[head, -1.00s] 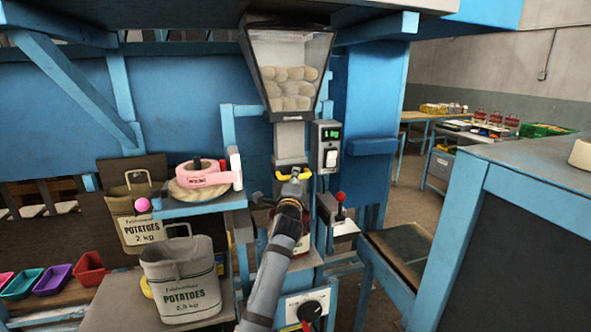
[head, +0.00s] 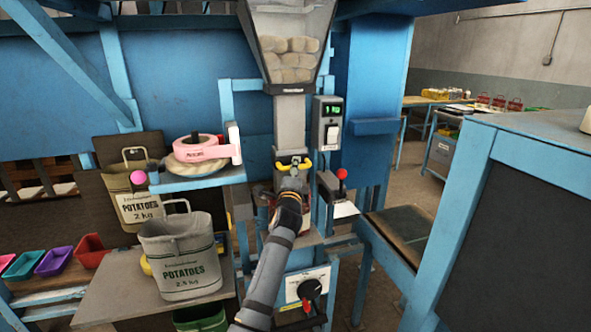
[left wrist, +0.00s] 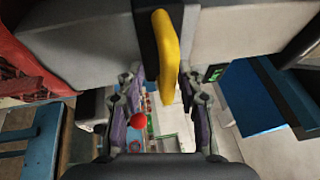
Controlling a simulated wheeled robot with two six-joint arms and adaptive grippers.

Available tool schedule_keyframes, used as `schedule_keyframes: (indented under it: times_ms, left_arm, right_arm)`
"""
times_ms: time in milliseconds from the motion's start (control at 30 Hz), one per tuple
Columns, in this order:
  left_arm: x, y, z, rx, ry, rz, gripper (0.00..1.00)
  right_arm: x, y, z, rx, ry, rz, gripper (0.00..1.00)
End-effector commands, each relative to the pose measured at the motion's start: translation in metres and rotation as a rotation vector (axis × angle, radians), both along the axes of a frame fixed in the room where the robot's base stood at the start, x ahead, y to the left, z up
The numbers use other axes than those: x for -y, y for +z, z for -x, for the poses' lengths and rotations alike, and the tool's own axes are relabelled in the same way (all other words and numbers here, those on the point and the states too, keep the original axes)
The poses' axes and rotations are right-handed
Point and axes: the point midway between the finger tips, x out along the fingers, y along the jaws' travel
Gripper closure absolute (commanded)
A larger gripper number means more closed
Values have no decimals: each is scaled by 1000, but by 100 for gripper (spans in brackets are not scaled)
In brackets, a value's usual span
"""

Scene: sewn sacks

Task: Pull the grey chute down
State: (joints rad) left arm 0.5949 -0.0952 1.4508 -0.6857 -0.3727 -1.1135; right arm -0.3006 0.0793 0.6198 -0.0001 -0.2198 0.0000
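The grey chute (head: 291,118) hangs upright below the clear hopper (head: 291,60), which holds potatoes. A yellow handle (head: 306,166) crosses the front of the chute's lower end. My left gripper (head: 292,184) is in front of and just below the handle, hiding part of it. In the left wrist view the yellow handle (left wrist: 167,45) stands before a dark strip and grey surfaces. The fingers of my left gripper (left wrist: 160,95) are spread apart with a gap around the handle's line, not closed on it. My right gripper is not in view.
A control box (head: 327,122) with a green display stands right of the chute, above a red-knobbed lever (head: 342,174). A pink tape roll (head: 200,149) sits on a shelf at left. A potato sack (head: 183,255) stands on the lower table. A dial (head: 309,289) is below.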

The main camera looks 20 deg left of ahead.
Motion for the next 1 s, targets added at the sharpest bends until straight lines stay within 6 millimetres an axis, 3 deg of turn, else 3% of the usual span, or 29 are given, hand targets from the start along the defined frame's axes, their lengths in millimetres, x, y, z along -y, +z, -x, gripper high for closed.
schedule_keyframes:
  times_ms: [267,700,1000]
  left_arm:
    - [1,2,3,5,-1,1,63]
    - [14,-11,68,2,0,2,63]
    - [14,-11,72,3,0,-1,63]
  right_arm:
    - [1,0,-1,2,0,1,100]
    - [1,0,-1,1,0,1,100]
    - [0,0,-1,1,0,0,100]
